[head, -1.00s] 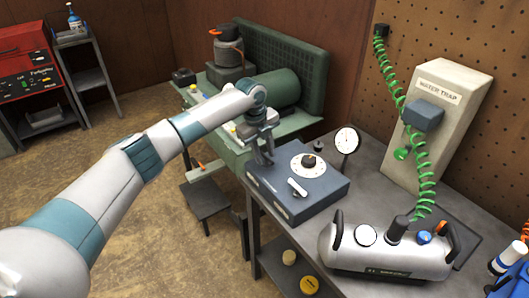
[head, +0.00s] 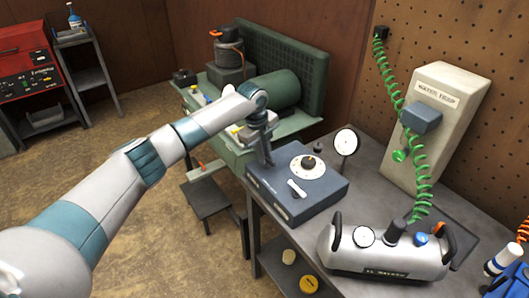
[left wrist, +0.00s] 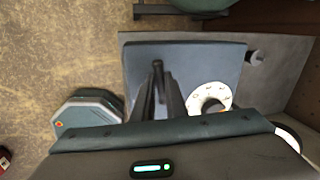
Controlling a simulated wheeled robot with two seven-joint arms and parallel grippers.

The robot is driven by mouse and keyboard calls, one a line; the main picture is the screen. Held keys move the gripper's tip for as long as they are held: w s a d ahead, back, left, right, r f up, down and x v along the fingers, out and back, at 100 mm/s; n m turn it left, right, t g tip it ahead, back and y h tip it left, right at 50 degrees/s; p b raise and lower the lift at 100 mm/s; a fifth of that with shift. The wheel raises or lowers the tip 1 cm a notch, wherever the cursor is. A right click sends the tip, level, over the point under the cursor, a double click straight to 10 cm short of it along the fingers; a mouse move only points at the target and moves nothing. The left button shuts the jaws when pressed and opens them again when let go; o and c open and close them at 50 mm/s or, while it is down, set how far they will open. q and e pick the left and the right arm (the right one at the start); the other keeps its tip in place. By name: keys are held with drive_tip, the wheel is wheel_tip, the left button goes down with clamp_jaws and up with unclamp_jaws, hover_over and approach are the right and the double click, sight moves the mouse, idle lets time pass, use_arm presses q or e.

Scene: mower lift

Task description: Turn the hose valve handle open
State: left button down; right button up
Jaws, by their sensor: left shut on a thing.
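My left gripper (head: 267,160) is at the back left corner of a blue-grey box (head: 315,192) on the bench. In the left wrist view its fingers (left wrist: 158,85) are close around a slim dark round-topped handle (left wrist: 157,65), which looks like the valve handle. The gripper is shut on it; the fingers hide most of it. The box top carries a white dial (head: 308,167) with a dark knob and a small white lever (head: 297,188), both apart from the gripper. My right gripper is in neither view.
A silver tank (head: 385,258) with a green coiled hose (head: 418,190) stands at the bench front. A round gauge (head: 346,142) stands behind the box. A water trap panel (head: 450,90) is at the back right. A green machine (head: 275,95) is beyond the bench.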

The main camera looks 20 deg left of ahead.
use_arm(q)
drive_tip(key=n+p, duration=0.5)
drive_tip(key=shift+s+d+r+y, duration=0.1)
drive_tip(key=shift+r+y, duration=0.2)
drive_tip(key=shift+y, duration=0.1)
drive_tip(key=n+p, duration=0.3)
drive_tip(key=n, duration=0.1)
drive_tip(key=shift+d+n+y+p, duration=0.1)
drive_tip(key=shift+n+y+p, duration=0.2)
drive_tip(key=shift+y, duration=0.1)
drive_tip(key=n+p, duration=0.2)
drive_tip(key=n, duration=0.1)
drive_tip(key=shift+d+n+y, duration=0.1)
drive_tip(key=shift+n+y, duration=0.2)
drive_tip(key=shift+n, duration=0.1)
drive_tip(key=shift+f+n+g+y+p, duration=0.15)
drive_tip(key=shift+n+p, duration=0.15)
drive_tip(key=shift+n, duration=0.45)
drive_tip(key=shift+n+g+y+p, duration=0.15)
drive_tip(key=shift+n+p, duration=0.15)
drive_tip(key=shift+n, duration=0.45)
drive_tip(key=c, duration=1.8)
unclamp_jaws()
drive_tip(key=shift+f, duration=0.1)
drive_tip(key=shift+s, duration=0.1)
